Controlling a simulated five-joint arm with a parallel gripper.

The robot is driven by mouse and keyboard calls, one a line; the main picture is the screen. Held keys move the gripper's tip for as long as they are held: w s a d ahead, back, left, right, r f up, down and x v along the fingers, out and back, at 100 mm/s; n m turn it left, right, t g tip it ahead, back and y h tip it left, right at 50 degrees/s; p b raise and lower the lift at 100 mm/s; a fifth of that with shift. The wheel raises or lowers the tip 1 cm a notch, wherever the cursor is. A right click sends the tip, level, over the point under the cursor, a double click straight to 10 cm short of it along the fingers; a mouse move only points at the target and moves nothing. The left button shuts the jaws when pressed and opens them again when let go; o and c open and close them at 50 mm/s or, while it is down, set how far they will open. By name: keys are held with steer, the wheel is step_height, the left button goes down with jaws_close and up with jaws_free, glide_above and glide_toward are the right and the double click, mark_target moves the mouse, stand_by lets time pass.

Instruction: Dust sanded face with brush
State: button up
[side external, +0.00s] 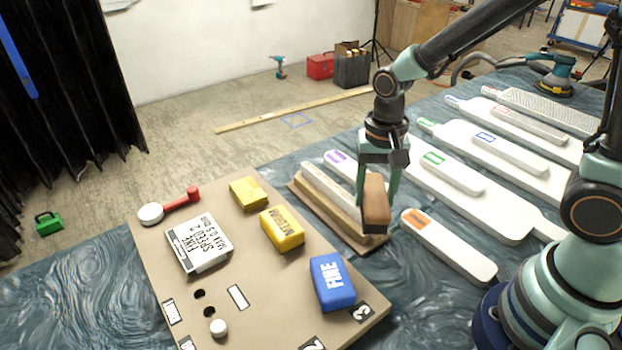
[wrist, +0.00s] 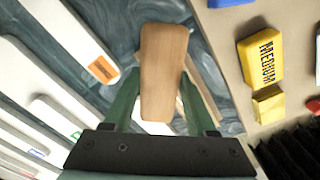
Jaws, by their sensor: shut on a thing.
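My gripper (side external: 378,190) is shut on a brown wooden block, which looks like the brush (side external: 376,212). In the wrist view the brush (wrist: 163,65) sits lengthwise between the two green fingers; its bristles cannot be made out. I hold it over the right end of a wooden board (side external: 303,184) that carries a long white piece (side external: 328,189). The brush hides part of that piece and board. Whether it touches the white face I cannot tell. A white strip with an orange label (side external: 447,246) lies to the right, apart from the brush.
A tan panel (side external: 215,285) at left holds yellow blocks (side external: 282,230), a blue FINE block (side external: 332,283), a white labelled box (side external: 198,243) and a red-handled tool (side external: 182,202). Several white label-bearing pieces (side external: 475,197) lie at right. A sander (side external: 557,77) stands at the back right.

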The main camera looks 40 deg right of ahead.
steer(key=shift+r, duration=3.65)
